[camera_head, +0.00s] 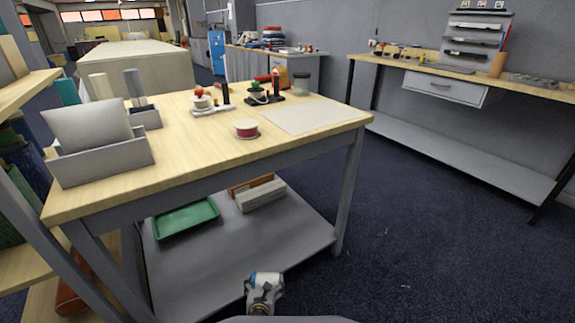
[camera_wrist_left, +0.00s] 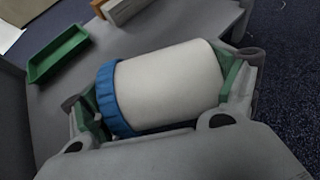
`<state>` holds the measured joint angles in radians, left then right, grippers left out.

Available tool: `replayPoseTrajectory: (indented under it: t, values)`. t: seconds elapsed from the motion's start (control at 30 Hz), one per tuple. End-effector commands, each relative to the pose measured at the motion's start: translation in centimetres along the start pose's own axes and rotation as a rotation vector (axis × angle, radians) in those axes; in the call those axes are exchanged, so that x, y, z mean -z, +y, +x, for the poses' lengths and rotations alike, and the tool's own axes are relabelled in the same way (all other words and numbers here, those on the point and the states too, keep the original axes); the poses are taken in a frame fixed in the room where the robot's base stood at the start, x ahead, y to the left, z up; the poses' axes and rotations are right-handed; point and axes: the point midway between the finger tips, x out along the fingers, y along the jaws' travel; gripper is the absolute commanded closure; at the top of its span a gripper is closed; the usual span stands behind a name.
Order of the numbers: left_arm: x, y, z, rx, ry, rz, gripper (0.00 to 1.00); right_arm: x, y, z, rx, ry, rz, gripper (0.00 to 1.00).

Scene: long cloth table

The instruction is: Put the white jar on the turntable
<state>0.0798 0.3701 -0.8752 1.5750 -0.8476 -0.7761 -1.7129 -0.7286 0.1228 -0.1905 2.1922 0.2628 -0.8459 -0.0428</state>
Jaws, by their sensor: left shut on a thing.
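The white jar (camera_wrist_left: 172,84) has a blue ribbed lid (camera_wrist_left: 117,98) and lies sideways across my left gripper (camera_wrist_left: 160,92) in the left wrist view. The green-padded fingers press on its lid end and its base end. In the head view my left gripper (camera_head: 264,296) shows small at the bottom edge, low in front of the workbench, with a white and blue part at its top. I cannot make out a turntable in either view. My right gripper is not in view.
A wooden-topped workbench (camera_head: 190,150) stands ahead, holding grey bins (camera_head: 105,160), a red-and-white spool (camera_head: 246,129) and a pale mat (camera_head: 302,116). Its grey lower shelf (camera_head: 180,280) holds a green tray (camera_head: 186,219) and boxes. A long cloth-covered table (camera_head: 150,70) stands behind. Carpet is clear at right.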

Motion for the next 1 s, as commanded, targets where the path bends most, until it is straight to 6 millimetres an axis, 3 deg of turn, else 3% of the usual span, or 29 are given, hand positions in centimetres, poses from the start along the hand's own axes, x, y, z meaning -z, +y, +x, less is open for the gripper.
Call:
replayPoseTrajectory:
  t: [0.33,0.63,0.73,0.87,1.0]
  values:
    - [-9.1,-3.0,-2.8,-0.005,-0.006,-0.007,0.37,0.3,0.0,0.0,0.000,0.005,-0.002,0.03]
    - [-16.6,-2.9,-4.9,-0.006,-0.005,-0.005,0.37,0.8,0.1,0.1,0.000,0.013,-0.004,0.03]
    - [-18.2,-2.0,-5.0,-0.018,-0.003,-0.008,0.37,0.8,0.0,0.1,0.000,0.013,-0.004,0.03]
    - [-19.0,-0.7,-4.5,-0.033,-0.002,-0.014,0.37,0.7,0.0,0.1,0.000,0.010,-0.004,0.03]
    - [-19.3,-0.7,-4.4,-0.032,-0.001,-0.015,0.37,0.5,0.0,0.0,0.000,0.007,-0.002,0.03]
